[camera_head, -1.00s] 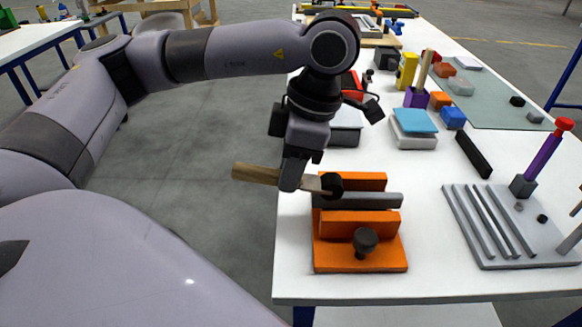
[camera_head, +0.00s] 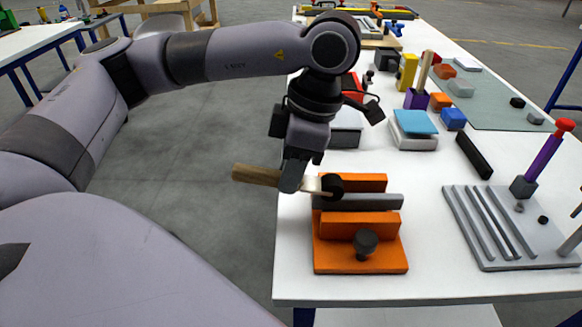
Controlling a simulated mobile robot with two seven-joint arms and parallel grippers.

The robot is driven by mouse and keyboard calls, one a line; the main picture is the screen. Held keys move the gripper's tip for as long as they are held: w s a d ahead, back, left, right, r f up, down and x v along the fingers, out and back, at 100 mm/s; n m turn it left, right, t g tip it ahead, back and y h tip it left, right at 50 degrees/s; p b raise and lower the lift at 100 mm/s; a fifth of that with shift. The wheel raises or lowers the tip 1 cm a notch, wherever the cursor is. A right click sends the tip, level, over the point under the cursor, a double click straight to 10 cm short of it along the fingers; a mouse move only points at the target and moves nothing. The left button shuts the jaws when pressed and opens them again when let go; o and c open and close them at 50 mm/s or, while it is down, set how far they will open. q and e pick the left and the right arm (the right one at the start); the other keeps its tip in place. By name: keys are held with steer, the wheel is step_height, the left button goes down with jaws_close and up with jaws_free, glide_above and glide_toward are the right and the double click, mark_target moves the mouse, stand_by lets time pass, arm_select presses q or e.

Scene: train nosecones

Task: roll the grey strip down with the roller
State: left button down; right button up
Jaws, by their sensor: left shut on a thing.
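My left gripper (camera_head: 293,184) is shut on the roller, whose wooden handle (camera_head: 256,174) sticks out to the left. The roller's black wheel (camera_head: 332,185) is at the left end of the grey strip (camera_head: 365,201). It looks to be on or just above the strip; I cannot tell whether they touch. The grey strip lies lengthwise between the orange jaws of a clamp-like fixture (camera_head: 360,258) with a black knob (camera_head: 365,243) in front. My right gripper is not in view.
The fixture stands near the left front edge of the white table (camera_head: 420,285). A grey grooved plate (camera_head: 500,225) with a purple-handled tool (camera_head: 543,156) is at the right. A black bar (camera_head: 474,156), a scale-like box with a blue top (camera_head: 415,122) and several blocks lie behind.

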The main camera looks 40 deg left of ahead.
arm_select(q)
steer(key=shift+w+d, duration=0.2)
steer(key=shift+d, duration=0.05)
steer(key=shift+w+d, duration=0.15)
steer(key=shift+d, duration=0.1)
stand_by(0.3)
steer(key=shift+w+d, duration=0.15)
stand_by(0.7)
steer(key=shift+w+d, duration=0.2)
steer(key=shift+d, duration=0.1)
steer(key=shift+f+b, duration=0.1)
steer(key=shift+b, duration=0.2)
stand_by(0.7)
